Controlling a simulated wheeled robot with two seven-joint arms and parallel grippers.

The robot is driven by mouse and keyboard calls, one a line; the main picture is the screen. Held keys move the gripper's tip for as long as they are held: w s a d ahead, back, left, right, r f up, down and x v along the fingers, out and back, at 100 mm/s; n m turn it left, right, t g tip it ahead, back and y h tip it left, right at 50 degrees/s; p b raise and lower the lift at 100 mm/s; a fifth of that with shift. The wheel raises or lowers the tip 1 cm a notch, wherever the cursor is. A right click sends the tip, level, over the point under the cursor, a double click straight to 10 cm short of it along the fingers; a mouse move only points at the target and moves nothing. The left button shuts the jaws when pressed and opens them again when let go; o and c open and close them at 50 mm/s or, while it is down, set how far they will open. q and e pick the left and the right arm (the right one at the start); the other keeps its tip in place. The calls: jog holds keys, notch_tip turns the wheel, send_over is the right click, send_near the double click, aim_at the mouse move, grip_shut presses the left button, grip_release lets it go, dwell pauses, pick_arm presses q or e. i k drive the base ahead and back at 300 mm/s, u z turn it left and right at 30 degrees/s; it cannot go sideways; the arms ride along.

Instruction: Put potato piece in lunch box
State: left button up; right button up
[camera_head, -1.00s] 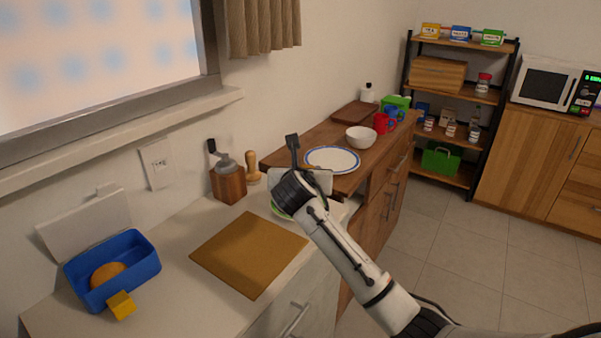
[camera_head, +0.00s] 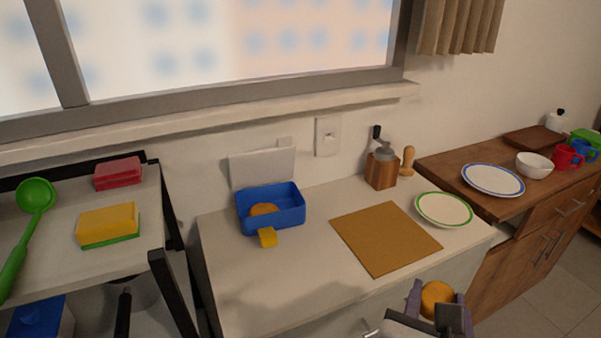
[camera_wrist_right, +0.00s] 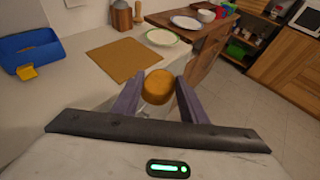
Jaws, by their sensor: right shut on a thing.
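My right gripper (camera_head: 436,299) is at the lower right of the head view, in front of the counter's edge. It is shut on a round orange-brown potato piece (camera_head: 437,296), which also shows between the fingers in the right wrist view (camera_wrist_right: 158,87). The blue lunch box (camera_head: 287,214) stands open on the counter, its pale lid (camera_head: 262,168) upright behind it. Another orange-brown piece (camera_head: 263,209) lies inside, and a yellow latch (camera_head: 267,237) hangs at its front. The held piece is to the right of the box and well apart from it. My left gripper is not in view.
A brown board (camera_head: 385,238) lies on the counter between box and gripper. A green-rimmed plate (camera_head: 444,209) and a wooden grinder (camera_head: 381,168) stand beyond it. At left, a rack (camera_head: 134,207) holds a ladle (camera_head: 36,195) and sponges (camera_head: 108,222). The counter before the box is clear.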

aim_at(277, 208)
jog(key=k, duration=0.3)
jog(key=u, duration=3.25)
jog(key=k, duration=1.55)
jog(key=z, duration=1.45)
jog(key=i, duration=1)
